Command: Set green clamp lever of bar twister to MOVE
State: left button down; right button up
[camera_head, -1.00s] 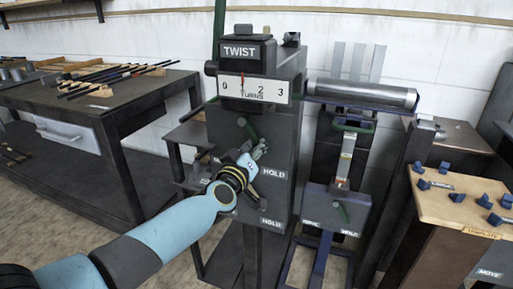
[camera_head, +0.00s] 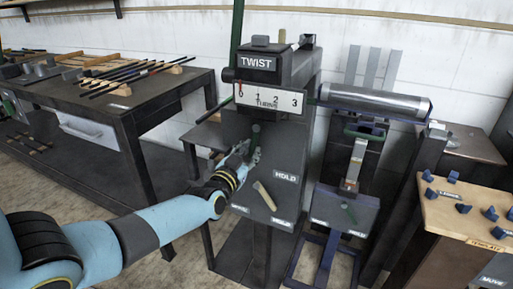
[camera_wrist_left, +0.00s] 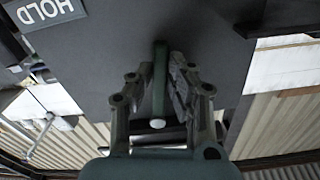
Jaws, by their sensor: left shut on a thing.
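The bar twister (camera_head: 297,149) is a dark grey cabinet with a TWIST label and a 0-to-3 scale (camera_head: 272,101). Its green clamp lever (camera_head: 256,134) hangs from a pivot on the front face, partly hidden by my gripper. My left gripper (camera_head: 249,154) is shut on this lever. In the left wrist view the green lever (camera_wrist_left: 159,72) stands between the two fingers (camera_wrist_left: 159,90). A HOLD label (camera_head: 286,177) is to the right of the lever; a MOVE label beside it is not visible. My right gripper is not in view.
A tan lever (camera_head: 264,196) sits lower on the same face, above small labels. A second machine with a steel roller (camera_head: 375,102) stands at the right. A bench with rods (camera_head: 140,95) is at the left; a wooden board with blue blocks (camera_head: 468,208) is at the far right.

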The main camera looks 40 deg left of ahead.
pick_arm(q)
jog(key=shift+s+a+r+m+p, duration=0.1)
jog(key=shift+a+r+m+p, duration=0.1)
jog(key=shift+a+m+p, duration=0.4)
jog(key=shift+s+a+r+m+p, duration=0.15)
jog(key=shift+a+m+p, duration=0.15)
jog(key=shift+m, duration=0.55)
jog(key=shift+s+a+r+m+p, duration=0.1)
jog(key=shift+a+r+m+p, duration=0.1)
jog(key=shift+a+m+p, duration=0.4)
jog(key=shift+d+m, duration=0.15)
jog(key=shift+m, duration=0.2)
jog(key=c, duration=1.3)
grip_release()
jog(key=v, duration=1.2)
